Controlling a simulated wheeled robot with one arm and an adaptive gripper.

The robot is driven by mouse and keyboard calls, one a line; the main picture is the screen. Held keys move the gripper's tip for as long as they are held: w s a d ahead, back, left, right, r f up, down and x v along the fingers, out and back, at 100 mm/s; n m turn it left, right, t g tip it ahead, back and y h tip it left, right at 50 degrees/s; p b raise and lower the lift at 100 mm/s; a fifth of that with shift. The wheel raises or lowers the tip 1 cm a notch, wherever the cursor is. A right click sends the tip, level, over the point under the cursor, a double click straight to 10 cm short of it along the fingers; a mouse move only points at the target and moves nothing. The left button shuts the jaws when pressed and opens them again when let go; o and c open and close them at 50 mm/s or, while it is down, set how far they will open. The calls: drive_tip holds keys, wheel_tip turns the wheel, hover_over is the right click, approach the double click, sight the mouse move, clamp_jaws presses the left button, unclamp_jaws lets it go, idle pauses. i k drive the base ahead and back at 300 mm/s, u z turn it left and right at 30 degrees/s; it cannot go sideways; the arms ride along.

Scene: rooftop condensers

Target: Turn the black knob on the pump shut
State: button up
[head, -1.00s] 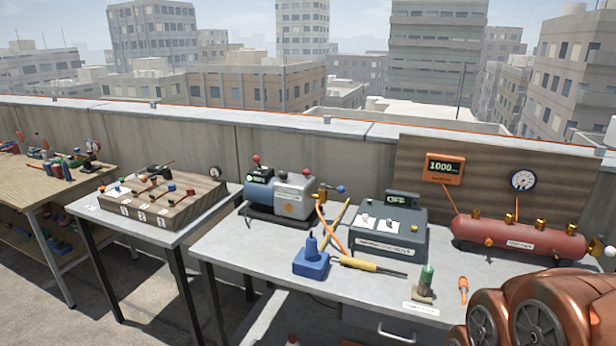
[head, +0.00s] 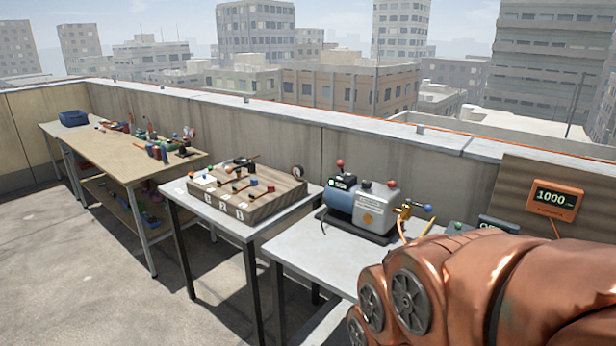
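The pump (head: 375,208), with a blue motor and a grey body, stands on a dark base on the grey metal table. A red knob stands on its blue part and a small dark knob (head: 365,184) on top between the two parts; its exact colour and setting are too small to tell. A brass fitting (head: 404,211) with a blue ball-ended handle (head: 428,208) sticks out at its right side. My copper arm covers the lower right of the head view, in front of the table. My gripper is not in view.
The grey table (head: 310,250) has clear top left and front of the pump. A wooden manifold block (head: 262,205) sits on a smaller table at left. A long workbench (head: 110,150) stands farther left. An orange display (head: 553,200) reads 1000. Open floor lies at lower left.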

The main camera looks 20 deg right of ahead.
sight(367, 185)
drive_tip(key=u, duration=0.05)
drive_tip(key=i, duration=1.3)
drive_tip(key=z, duration=0.75)
